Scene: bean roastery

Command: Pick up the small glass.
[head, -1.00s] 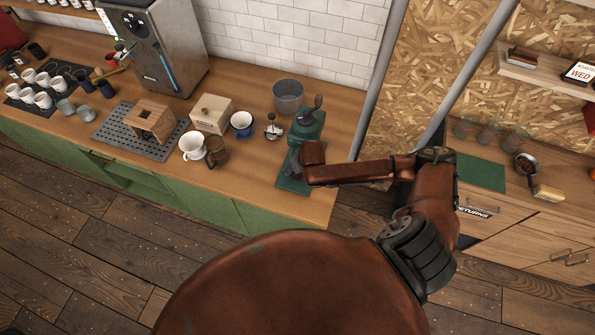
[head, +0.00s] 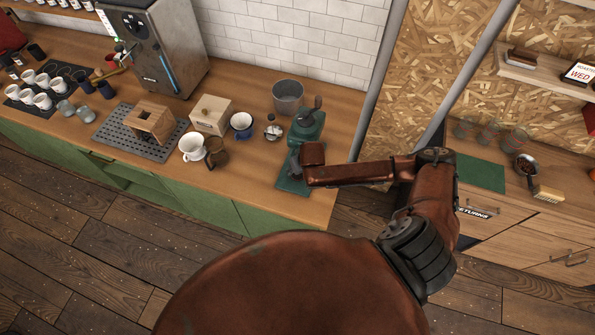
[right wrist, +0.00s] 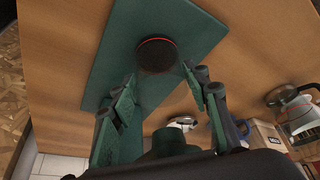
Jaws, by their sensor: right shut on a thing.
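My right gripper (right wrist: 160,78) points down over the green mat (right wrist: 200,25) at the counter's right end. A round dark thing with a thin red rim (right wrist: 157,55) sits between its fingertips in the right wrist view. I take it for the small glass, seen end-on, but its walls do not show. The gripper is shut on it. I cannot tell whether it touches the mat. In the head view my right gripper (head: 294,160) is partly covered by my wrist, and the held thing is hidden. My left gripper is not in view.
A green grinder (head: 308,128) stands close behind the gripper. Clear glasses (head: 490,131) stand on the right-hand counter.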

